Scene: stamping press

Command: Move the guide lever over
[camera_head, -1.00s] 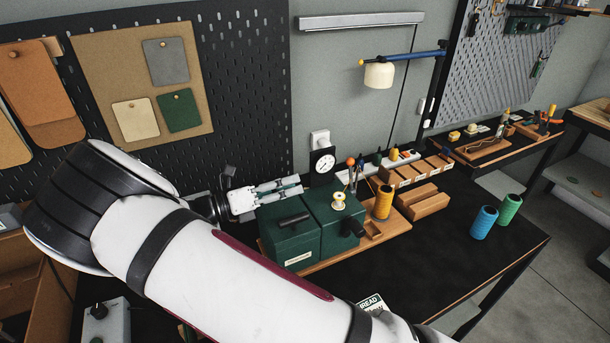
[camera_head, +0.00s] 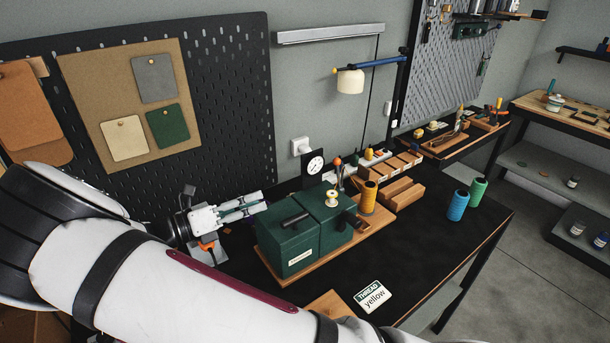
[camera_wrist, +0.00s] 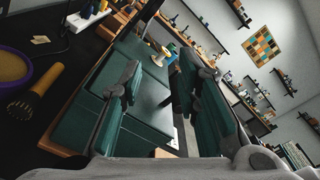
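The green machine with two box-like halves (camera_head: 287,245) stands on a wooden base on the black table. A black bar-shaped handle (camera_head: 295,219) lies on its left half and a short black knob (camera_head: 353,220) sticks out from its right half. I cannot tell which part is the guide lever. My gripper (camera_head: 263,202) is left of the machine, pointing right towards it, with nothing seen between its fingers. In the wrist view my gripper's green fingers (camera_wrist: 160,70) are spread apart, with the green machine (camera_wrist: 140,85) beyond and between them.
A pale yellow spool (camera_head: 332,197) sits on the machine and an orange spool (camera_head: 368,196) stands right of it. Blue (camera_head: 458,205) and green (camera_head: 478,191) spools stand farther right. A "THREAD yellow" card (camera_head: 373,296) lies in front. The black table (camera_head: 420,240) is clear between the machine and these spools.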

